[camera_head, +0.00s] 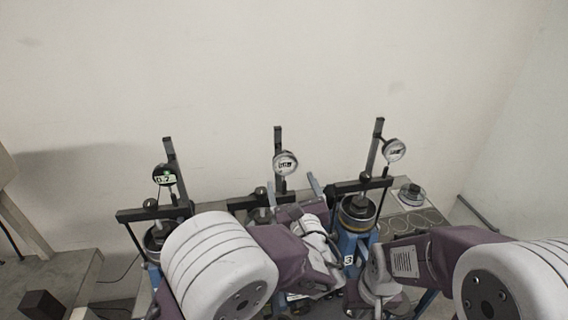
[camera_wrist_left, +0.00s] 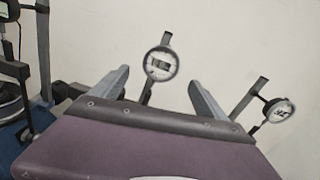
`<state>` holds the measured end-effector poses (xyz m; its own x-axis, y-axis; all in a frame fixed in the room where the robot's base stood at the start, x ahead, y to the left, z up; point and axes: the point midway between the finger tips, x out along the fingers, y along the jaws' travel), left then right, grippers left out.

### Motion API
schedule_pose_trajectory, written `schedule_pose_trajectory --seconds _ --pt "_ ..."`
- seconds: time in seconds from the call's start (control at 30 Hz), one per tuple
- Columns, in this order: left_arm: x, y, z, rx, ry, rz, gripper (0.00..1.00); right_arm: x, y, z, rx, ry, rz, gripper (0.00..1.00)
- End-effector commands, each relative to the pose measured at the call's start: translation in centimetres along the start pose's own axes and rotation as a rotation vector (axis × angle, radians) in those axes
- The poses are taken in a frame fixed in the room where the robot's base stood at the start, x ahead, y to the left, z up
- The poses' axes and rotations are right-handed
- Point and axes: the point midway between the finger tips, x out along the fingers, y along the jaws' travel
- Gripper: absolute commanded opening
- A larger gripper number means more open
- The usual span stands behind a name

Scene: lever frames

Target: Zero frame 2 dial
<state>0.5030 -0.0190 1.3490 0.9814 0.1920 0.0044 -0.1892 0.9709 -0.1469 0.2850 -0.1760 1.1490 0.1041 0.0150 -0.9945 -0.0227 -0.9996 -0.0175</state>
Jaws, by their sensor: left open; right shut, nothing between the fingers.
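Three lever frames stand in a row, each with a dial on a post.
The left dial (camera_head: 165,175) has a dark face with a green display. A separate round weight (camera_head: 412,193) sits on the bench at right. A plain wall stands behind.

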Motion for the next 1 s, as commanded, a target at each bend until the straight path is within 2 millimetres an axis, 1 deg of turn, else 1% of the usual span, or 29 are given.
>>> schedule_pose_trajectory --seconds 0.03,0.2,0.3,0.4,0.53,0.73,0.93,0.97,1.0 --pt "0.9 0.1 0.5 0.002 0.001 0.006 0.85 -0.9 0.0 -0.1 0.0 0.0 0.0 0.0" --pt "4.6 0.2 0.6 0.001 0.002 0.007 0.85 -3.1 -0.1 -0.3 0.0 0.001 0.0 0.0" --pt "6.4 0.2 0.5 0.001 0.003 0.006 0.85 -3.9 -0.1 -0.4 0.0 0.001 0.0 0.0" --pt "7.6 0.2 0.3 -0.001 0.003 0.006 0.85 -4.4 -0.1 -0.5 0.0 0.001 0.0 0.0" --pt "8.2 0.2 0.0 -0.001 0.004 0.003 0.85 -4.5 -0.1 -0.5 0.0 0.0 0.0 0.0" --pt "8.2 0.2 -0.1 -0.002 0.003 0.003 0.85 -4.4 -0.1 -0.5 0.0 0.0 0.0 0.0" --pt "8.2 0.2 0.0 -0.002 0.003 0.003 0.29 -4.4 -0.1 -0.5 0.0 0.0 0.0 0.0" --pt "8.2 0.2 0.0 -0.002 0.003 0.003 0.23 -4.4 -0.1 -0.5 0.0 0.0 0.0 0.0" --pt "8.2 0.2 0.0 -0.002 0.003 0.003 0.23 -4.4 -0.1 -0.5 0.0 0.0 0.0 0.0"
